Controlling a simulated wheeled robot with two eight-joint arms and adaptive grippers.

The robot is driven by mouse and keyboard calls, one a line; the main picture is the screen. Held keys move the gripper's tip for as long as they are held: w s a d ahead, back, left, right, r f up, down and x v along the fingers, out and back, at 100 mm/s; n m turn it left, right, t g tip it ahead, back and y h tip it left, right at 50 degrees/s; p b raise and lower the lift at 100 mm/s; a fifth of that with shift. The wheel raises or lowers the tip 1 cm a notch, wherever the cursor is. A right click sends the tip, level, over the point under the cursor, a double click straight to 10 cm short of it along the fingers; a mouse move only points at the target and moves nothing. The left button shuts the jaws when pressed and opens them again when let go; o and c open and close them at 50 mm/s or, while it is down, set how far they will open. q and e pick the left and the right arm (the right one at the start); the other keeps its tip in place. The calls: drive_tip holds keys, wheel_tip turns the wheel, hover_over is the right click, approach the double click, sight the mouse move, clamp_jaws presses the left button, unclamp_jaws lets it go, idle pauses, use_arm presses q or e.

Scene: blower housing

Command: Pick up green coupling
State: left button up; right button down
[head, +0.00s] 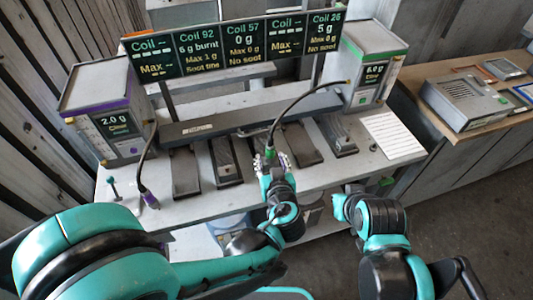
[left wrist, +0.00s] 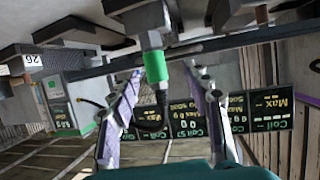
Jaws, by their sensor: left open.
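The green coupling (head: 270,152) is on the end of a black hose, at the middle slot of the bench. In the left wrist view the green coupling (left wrist: 155,66) is a short green cylinder against a grey block, with the dark hose on its other side. My left gripper (head: 271,162) is at the coupling in the head view. In the left wrist view my left gripper (left wrist: 165,95) is open, with one finger on each side of the coupling's line. I cannot tell whether a finger touches it. My right gripper (head: 343,206) is right of it, its fingers unclear.
A purple coupling (head: 151,200) on another hose rests at the bench's front left. A purple-trimmed machine (head: 105,105) stands left and a green-trimmed one (head: 365,65) right. Coil displays (head: 243,45) stand behind the slots. A paper sheet (head: 393,135) lies right. A wooden side table (head: 430,110) is farther right.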

sight(271, 155)
use_arm(q)
drive_tip(key=x, duration=0.1)
drive_tip(key=b+x, duration=0.1)
drive_tip(key=x, duration=0.1)
drive_tip(key=b+x, duration=0.1)
drive_tip(key=x, duration=0.1)
drive_tip(key=shift+w+d+f, duration=0.15)
drive_tip(key=shift+d+f, duration=0.2)
drive_tip(key=shift+w, duration=0.2)
drive_tip(key=shift+s+r, duration=0.1)
drive_tip(key=shift+c, duration=0.4)
clamp_jaws()
